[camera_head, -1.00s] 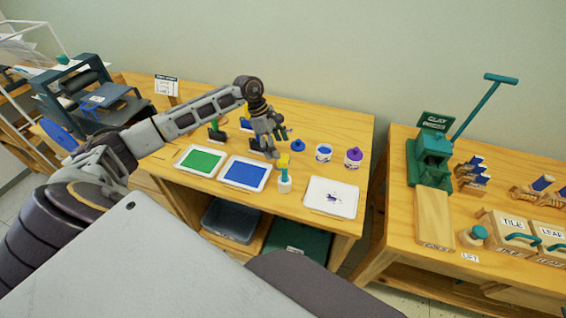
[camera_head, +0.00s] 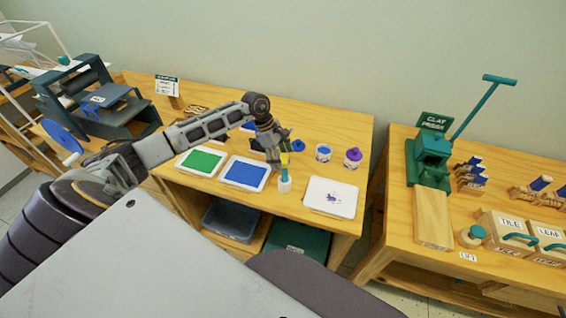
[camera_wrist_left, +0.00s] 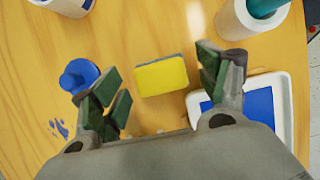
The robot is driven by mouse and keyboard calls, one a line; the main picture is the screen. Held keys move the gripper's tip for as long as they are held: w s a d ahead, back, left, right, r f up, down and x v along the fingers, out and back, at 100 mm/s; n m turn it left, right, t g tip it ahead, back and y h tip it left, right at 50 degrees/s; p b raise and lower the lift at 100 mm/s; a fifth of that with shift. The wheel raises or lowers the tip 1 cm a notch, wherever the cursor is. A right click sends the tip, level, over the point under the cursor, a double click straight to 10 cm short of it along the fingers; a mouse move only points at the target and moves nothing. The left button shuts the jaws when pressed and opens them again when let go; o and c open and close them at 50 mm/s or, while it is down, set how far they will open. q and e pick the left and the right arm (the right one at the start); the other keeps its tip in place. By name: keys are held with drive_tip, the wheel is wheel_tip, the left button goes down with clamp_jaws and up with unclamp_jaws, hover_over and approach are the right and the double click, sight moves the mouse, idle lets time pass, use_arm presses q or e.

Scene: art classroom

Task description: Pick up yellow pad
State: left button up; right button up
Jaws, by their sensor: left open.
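The yellow pad (camera_wrist_left: 162,76) is a small block with a dark grey edge, lying on the wooden table in the left wrist view. It sits between the spread fingers of my left gripper (camera_wrist_left: 158,85), with visible room on both sides. My left gripper (camera_head: 275,157) is open over the table in the head view, and it hides the pad there. I cannot tell the height of the fingertips above the table. My right gripper is not in view.
A blue-knobbed item (camera_wrist_left: 79,76) is beside a finger. A blue tray (camera_head: 263,184), a green tray (camera_head: 220,166) and a white tray (camera_head: 354,204) lie along the front.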

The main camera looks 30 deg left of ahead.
sight(282, 158)
use_arm(q)
drive_tip(key=c, duration=1.1)
drive_tip(key=shift+r, duration=0.1)
wheel_tip(282, 158, up, 10)
drive_tip(key=shift+b, duration=0.4)
